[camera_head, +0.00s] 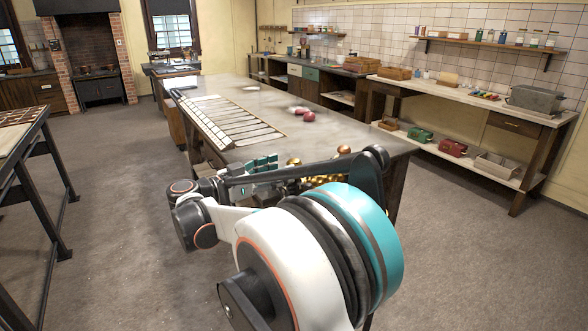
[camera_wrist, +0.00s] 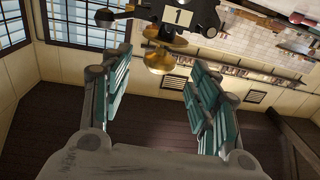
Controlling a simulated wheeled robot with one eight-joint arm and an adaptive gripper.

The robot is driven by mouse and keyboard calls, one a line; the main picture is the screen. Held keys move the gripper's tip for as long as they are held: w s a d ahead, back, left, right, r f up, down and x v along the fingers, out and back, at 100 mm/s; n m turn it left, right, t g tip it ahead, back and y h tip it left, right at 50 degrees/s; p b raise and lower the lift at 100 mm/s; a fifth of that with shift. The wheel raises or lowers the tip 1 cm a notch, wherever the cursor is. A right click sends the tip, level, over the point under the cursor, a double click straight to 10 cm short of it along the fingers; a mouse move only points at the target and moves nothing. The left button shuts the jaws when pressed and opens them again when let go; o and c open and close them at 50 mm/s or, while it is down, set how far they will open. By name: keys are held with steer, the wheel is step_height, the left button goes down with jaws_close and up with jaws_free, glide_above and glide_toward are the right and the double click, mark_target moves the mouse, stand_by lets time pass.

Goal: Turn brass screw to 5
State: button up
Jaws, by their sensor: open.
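The brass screw (camera_wrist: 175,43) shows at the top centre of the wrist view as a wide brass disc with a rounded brass piece below it. A plate reading 1 (camera_wrist: 179,17) sits beside it on a dark metal body (camera_wrist: 205,14). My gripper (camera_wrist: 159,61) is open, with its teal-padded fingers spread to either side and nothing held. The screw appears centred between the fingertips; contact cannot be told. In the head view, my gripper's teal pads (camera_head: 264,162) are near brass parts (camera_head: 294,162) at the table's near end. My arm hides most of the device there.
The long grey-topped table (camera_head: 240,92) carries a ruled white grid (camera_head: 225,122) and dark red lumps (camera_head: 307,116). A side bench (camera_head: 460,95) runs along the right wall. Another table (camera_head: 35,135) stands at left. The floor between is clear.

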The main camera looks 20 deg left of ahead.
mark_target(294, 163)
steer(key=b+x, duration=0.1)
steer(key=x, duration=0.4)
steer(key=shift+w+d, duration=0.25)
steer(key=shift+w, duration=0.05)
steer(key=shift+c, duration=0.2)
steer(key=c, duration=1.1)
